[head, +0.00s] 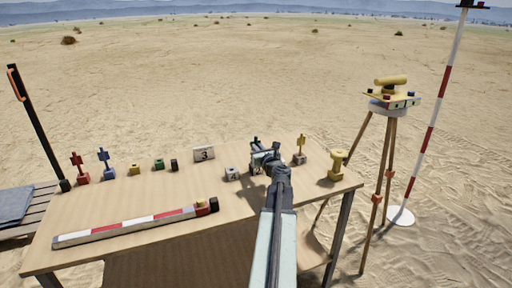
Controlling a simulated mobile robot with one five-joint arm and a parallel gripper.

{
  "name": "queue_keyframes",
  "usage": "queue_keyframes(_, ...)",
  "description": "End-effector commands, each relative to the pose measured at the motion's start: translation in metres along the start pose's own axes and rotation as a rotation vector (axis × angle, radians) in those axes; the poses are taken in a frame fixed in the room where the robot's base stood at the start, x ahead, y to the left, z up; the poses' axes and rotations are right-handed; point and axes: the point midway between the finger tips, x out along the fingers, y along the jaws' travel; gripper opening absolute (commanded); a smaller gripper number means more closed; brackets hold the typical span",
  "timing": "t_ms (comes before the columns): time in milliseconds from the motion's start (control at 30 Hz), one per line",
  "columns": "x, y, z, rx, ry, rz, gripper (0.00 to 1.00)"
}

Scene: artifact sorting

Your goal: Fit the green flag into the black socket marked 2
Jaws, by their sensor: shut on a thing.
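My gripper (262,157) is over the back right part of the table, at the end of my arm. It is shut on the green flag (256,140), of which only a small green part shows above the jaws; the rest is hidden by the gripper. A small black block (174,165) stands on the table left of the gripper, and another dark block (213,204) sits at the right end of the red-and-white bar. I cannot read a 2 on either, so I cannot tell which is the black socket marked 2.
On the table (130,210) stand a red flag (78,168), a blue flag (106,164), yellow (135,169) and green (158,163) blocks, a card marked 3 (204,153), a grey block (232,174), a yellow flag (300,149) and a yellow piece (337,166). A striped bar (125,225) lies in front.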

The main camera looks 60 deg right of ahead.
Motion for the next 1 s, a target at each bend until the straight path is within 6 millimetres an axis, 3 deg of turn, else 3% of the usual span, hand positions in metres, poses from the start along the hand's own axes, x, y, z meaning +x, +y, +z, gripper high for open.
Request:
queue_keyframes(833,0.000,0.000,-0.023,0.000,0.000,0.000,0.00)
queue_keyframes(933,0.000,0.000,-0.021,0.000,0.000,0.000,0.32)
queue_keyframes(1000,0.000,0.000,-0.021,0.000,0.000,0.000,0.36)
